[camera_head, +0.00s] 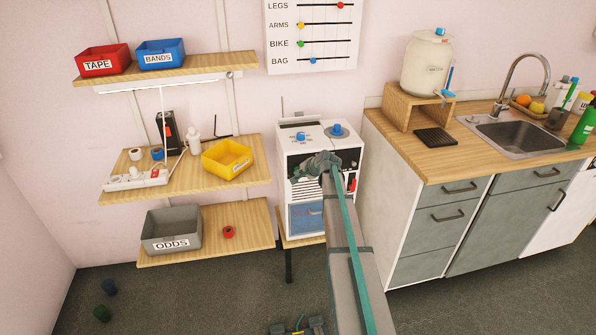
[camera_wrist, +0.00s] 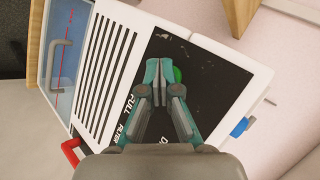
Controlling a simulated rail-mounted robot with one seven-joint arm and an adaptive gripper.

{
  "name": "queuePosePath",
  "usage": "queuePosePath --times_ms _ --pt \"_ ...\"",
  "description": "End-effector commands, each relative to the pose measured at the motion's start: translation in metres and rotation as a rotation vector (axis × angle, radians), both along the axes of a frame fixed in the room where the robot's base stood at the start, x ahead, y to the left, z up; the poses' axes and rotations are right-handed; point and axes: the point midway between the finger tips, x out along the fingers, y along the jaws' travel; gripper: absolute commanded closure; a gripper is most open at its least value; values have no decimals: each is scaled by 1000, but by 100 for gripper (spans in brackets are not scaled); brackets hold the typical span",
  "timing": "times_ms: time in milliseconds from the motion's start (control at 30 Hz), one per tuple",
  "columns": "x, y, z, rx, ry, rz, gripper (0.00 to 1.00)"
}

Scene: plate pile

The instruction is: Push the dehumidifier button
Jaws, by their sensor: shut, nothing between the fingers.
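The dehumidifier (camera_head: 300,135) is a white box on a small wooden stand, with a dark front panel, a vent grille and a blue tank window. In the wrist view its black panel (camera_wrist: 215,85) fills the middle. A green button (camera_wrist: 177,74) shows on this panel, partly hidden behind my fingertips. My gripper (camera_wrist: 165,88) is shut and empty, its tips over the panel right by the button. I cannot tell whether they touch it. In the head view my arm hides part of the dehumidifier's front.
Blue knobs (camera_head: 336,129) sit on the dehumidifier's top. A red handle (camera_wrist: 71,150) sticks out near the filter lettering. Shelves with bins (camera_head: 227,158) stand left; a counter (camera_head: 410,160) with sink stands close on the right. The floor at front left is mostly clear.

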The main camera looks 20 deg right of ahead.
Motion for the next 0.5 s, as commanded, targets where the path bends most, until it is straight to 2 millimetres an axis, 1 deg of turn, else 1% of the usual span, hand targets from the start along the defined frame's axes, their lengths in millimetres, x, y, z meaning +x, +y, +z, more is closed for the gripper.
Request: queuePosePath --times_ms 267,500 --pt "0 0 0 0 0 0 100" --pt "-8 2 0 -1 0 -1 100"
